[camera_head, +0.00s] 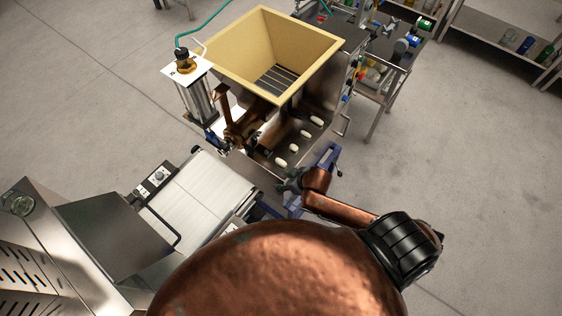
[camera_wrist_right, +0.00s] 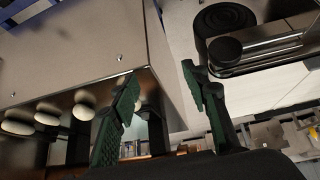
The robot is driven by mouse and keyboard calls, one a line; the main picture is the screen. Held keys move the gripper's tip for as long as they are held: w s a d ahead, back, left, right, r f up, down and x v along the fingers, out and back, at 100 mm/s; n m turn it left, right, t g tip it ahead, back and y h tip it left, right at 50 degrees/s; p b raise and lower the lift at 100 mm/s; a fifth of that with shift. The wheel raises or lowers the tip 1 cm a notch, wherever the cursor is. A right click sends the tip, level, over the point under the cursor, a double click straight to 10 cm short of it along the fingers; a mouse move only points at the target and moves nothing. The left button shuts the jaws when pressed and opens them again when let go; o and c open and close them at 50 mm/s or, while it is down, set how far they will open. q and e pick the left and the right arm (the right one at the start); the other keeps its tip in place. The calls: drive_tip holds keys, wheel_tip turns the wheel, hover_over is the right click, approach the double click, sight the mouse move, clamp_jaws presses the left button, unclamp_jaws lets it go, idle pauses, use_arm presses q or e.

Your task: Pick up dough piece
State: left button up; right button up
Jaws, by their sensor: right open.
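Several pale oval dough pieces lie in a slanting row on the dark metal outfeed of the dough machine, the nearest being this dough piece (camera_head: 281,162). In the right wrist view, a dough piece (camera_wrist_right: 85,97) and others show at the left, with what look like reflections beside them. My right gripper (camera_head: 291,181) is at the near end of the row, close to the nearest piece. My left gripper is not in view.
A cream hopper (camera_head: 275,48) stands above the outfeed. A white conveyor belt (camera_head: 200,192) lies left of my right gripper. A metal panel (camera_wrist_right: 90,45) of the machine is close to the fingers in the wrist view. Open floor (camera_head: 455,150) lies to the right.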

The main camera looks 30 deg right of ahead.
sight(282, 162)
drive_tip(key=shift+n+y, duration=0.4)
drive_tip(key=shift+n, duration=0.1)
drive_tip(key=w+r, duration=0.3)
drive_tip(key=shift+d+r+p, duration=0.1)
drive_tip(key=shift+d+p, duration=0.1)
drive_tip(key=shift+p, duration=0.15)
drive_tip(key=shift+g, duration=0.3)
drive_tip(key=d+r, duration=0.1)
drive_tip(key=d, duration=0.2)
drive_tip(key=w+d+r, duration=0.1)
drive_tip(key=shift+w+d+r+p, duration=0.1)
drive_tip(key=shift+d+r+p, duration=0.2)
drive_tip(key=shift+d+r, duration=0.05)
drive_tip(key=x, duration=0.5)
drive_tip(key=d+x, duration=0.1)
drive_tip(key=x, duration=0.1)
drive_tip(key=shift+w+a+f, duration=0.15)
drive_tip(key=shift+w+f, duration=0.15)
drive_tip(key=shift+w, duration=0.05)
drive_tip(key=shift+c, duration=0.6)
drive_tip(key=c, duration=1)
